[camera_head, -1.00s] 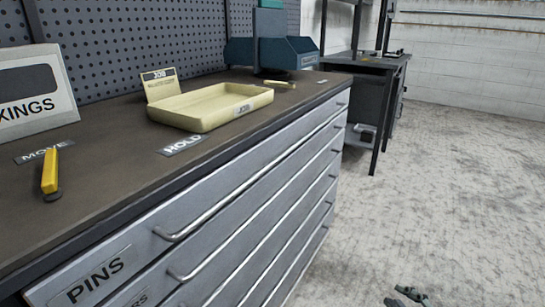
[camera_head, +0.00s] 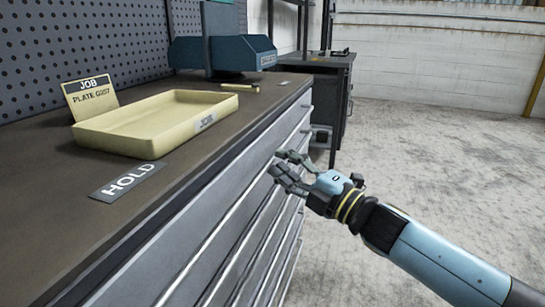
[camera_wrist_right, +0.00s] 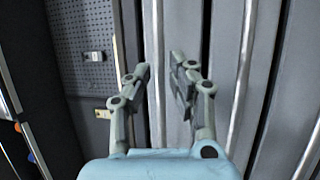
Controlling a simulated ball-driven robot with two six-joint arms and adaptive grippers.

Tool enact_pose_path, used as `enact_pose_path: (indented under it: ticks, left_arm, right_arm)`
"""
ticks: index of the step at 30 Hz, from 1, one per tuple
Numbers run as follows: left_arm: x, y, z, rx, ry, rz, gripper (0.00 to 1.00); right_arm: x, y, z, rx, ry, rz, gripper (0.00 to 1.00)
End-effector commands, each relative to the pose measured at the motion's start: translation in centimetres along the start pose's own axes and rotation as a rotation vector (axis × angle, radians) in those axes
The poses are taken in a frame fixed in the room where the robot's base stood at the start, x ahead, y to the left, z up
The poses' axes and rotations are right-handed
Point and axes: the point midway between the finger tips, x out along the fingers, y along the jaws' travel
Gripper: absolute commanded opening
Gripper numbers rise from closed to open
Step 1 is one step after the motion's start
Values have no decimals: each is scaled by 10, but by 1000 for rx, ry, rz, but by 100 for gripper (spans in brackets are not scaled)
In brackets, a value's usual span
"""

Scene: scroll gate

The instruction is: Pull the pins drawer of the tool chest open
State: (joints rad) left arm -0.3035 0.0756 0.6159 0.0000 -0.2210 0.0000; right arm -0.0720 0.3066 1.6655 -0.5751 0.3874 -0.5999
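The tool chest has grey drawer fronts with long bar handles. The top drawer front (camera_head: 215,205), which carried the PINS label in the earlier head view, runs along under the dark worktop; the label is now out of the picture. My right gripper (camera_head: 281,166) is in front of the drawer fronts toward their far end, fingers pointing at the chest. In the right wrist view its two fingers (camera_wrist_right: 160,68) are apart. A pale bar (camera_wrist_right: 154,45) shows between and beyond them; I cannot tell whether they touch it. My left gripper is not in view.
On the worktop (camera_head: 60,200) are a cream JOB tray (camera_head: 150,140), a PLATE G207 card (camera_head: 90,98), a HOLD label (camera_head: 128,181) and a blue bin (camera_head: 240,50). A dark bench (camera_head: 335,85) stands behind. The floor at right (camera_head: 450,150) is clear.

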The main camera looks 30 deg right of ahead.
Motion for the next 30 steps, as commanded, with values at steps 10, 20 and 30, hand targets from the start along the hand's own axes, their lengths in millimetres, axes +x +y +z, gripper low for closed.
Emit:
enact_pose_path:
  ticks: [10, 20, 30]
  left_arm:
    - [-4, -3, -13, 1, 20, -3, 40]
    - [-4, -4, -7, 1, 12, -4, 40]
    - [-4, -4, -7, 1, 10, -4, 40]
  right_arm:
    - [32, 0, 0, 1, 0, 0, 21]
    - [32, 0, 0, 1, 0, -1, 7]
    - [32, 0, 0, 1, 0, -1, 0]
